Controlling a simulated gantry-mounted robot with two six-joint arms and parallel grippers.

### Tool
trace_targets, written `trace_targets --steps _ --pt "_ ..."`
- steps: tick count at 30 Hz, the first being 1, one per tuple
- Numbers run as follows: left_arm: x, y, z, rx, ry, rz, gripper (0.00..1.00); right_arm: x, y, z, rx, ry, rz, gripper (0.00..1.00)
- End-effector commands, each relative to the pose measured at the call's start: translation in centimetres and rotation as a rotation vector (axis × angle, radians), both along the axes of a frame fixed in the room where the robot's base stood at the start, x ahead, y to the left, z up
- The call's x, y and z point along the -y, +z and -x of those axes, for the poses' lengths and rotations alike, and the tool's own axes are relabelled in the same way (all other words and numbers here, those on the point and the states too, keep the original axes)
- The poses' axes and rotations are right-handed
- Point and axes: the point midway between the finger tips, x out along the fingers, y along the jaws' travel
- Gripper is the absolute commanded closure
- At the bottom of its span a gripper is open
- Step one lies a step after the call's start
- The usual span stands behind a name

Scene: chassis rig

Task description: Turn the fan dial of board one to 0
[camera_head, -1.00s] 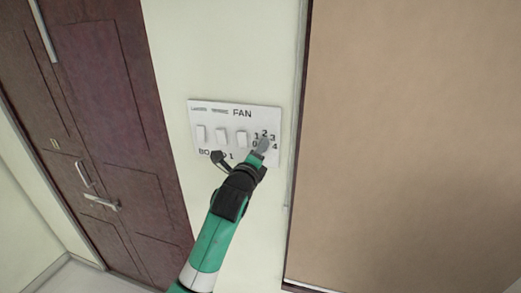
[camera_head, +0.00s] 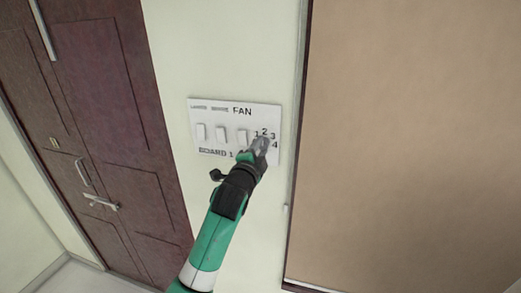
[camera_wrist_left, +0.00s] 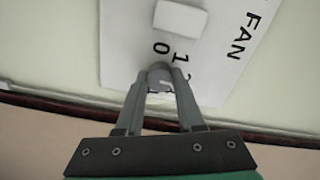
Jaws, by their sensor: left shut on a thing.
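Board one (camera_head: 215,125) is a white switch plate on the pale wall, marked FAN at the top and BOARD 1 at the lower left. Its fan dial sits at the right end, ringed by printed numbers. My left gripper (camera_head: 261,146) is at the dial and hides most of it in the head view. In the left wrist view the grey fingers (camera_wrist_left: 160,78) are shut around the round grey dial (camera_wrist_left: 158,74), close to the printed 0 and 1. Where the dial points cannot be told. My right gripper is in neither view.
Several white rocker switches (camera_head: 221,133) sit left of the dial, one close beside my fingers. A dark wooden door (camera_head: 120,110) with a handle (camera_head: 100,202) is at the left. A framed brown panel (camera_head: 420,130) is just right of the board.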

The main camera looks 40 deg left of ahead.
Motion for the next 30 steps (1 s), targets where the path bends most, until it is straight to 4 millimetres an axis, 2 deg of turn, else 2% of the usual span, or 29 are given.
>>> trace_targets --steps 30 --pt "0.1 -0.4 -0.1 0.415 0.001 0.87 1.0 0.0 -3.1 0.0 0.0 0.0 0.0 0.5"
